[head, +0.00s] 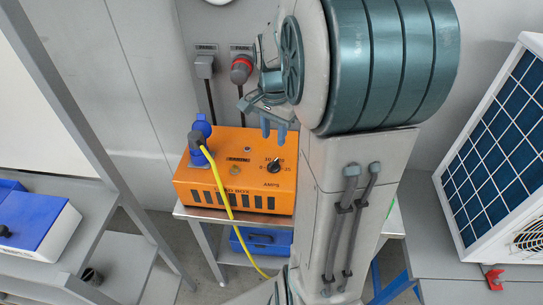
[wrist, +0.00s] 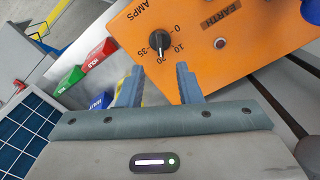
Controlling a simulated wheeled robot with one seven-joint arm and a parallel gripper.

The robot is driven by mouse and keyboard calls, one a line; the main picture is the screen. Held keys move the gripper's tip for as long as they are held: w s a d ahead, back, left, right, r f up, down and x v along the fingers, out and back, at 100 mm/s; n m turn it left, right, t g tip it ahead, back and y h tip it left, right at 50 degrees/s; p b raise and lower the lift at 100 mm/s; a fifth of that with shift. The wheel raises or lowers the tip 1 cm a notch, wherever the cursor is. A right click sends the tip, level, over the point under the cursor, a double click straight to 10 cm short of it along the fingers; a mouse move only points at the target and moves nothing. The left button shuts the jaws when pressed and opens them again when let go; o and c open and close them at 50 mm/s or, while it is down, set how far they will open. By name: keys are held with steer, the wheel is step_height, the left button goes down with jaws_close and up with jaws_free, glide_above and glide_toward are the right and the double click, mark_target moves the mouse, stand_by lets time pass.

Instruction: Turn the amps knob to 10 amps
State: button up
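The orange load box (head: 235,185) stands on a small metal table in the head view. Its black amps knob (head: 274,163) is at the right of its top face, ringed by printed numbers. The knob also shows in the wrist view (wrist: 160,43), where the box appears turned round; I cannot read its setting for sure. My gripper (head: 273,134) is near the back right edge of the box, close to the knob. In the wrist view my gripper (wrist: 158,82) has its two blue-grey fingers apart with nothing between them, and the knob lies beyond the tips, not touched.
A blue plug with a yellow cable (head: 214,170) sits at the box's left. Two wall sockets (head: 241,68) are behind. A solar panel unit (head: 505,150) stands right. Green and red items (wrist: 100,52) lie beside the box. A blue case (head: 262,240) is on the shelf below.

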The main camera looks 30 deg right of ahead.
mark_target(274, 162)
step_height(274, 162, down, 10)
steer(key=shift+f, duration=0.1)
stand_by(0.4)
jaws_close()
